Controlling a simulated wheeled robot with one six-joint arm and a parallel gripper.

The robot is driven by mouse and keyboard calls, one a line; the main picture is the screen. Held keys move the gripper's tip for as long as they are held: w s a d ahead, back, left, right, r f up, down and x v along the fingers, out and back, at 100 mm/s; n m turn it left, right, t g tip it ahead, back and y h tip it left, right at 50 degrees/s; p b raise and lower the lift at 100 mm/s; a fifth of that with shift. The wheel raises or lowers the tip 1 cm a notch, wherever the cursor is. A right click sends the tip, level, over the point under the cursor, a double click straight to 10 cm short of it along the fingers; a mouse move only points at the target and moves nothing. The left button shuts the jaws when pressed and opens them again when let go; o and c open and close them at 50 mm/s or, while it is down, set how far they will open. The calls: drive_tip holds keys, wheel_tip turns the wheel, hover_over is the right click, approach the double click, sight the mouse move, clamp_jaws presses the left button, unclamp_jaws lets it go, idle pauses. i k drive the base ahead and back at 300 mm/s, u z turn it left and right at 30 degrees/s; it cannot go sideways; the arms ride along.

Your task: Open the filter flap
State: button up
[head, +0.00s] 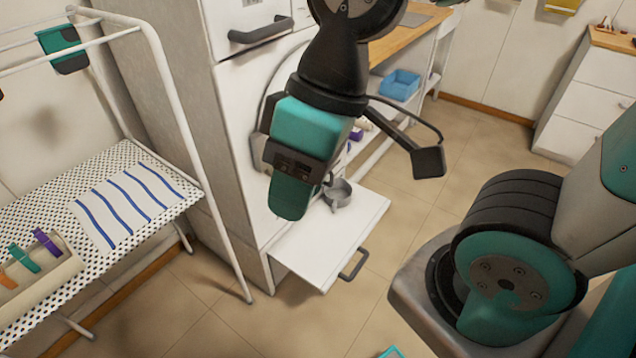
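A white flap-like panel (325,247) with a dark handle (353,264) on its outer edge juts out level from the lower front of the tall white appliance (232,150). I take it for the filter flap; it stands open. A grey round metal part (338,193) shows at the panel's inner right side; I cannot tell whether it rests on it or is fixed behind it. My gripper (290,195), teal and dark, hangs above and left of the panel, in front of the appliance. It hides part of the appliance front. Its finger gap does not show clearly.
A white rack (170,85) with a dotted board, a striped cloth (125,205) and a peg tray (40,280) stands at left. A blue bin (400,85) sits on a shelf behind. White drawers (590,100) stand far right.

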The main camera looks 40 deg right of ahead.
sight(339, 163)
drive_tip(key=z, duration=0.8)
drive_tip(key=i, duration=0.85)
drive_tip(key=z, duration=0.05)
drive_tip(key=k, duration=0.45)
drive_tip(key=z, duration=0.9)
drive_tip(key=i, duration=0.65)
drive_tip(key=u, duration=1.2)
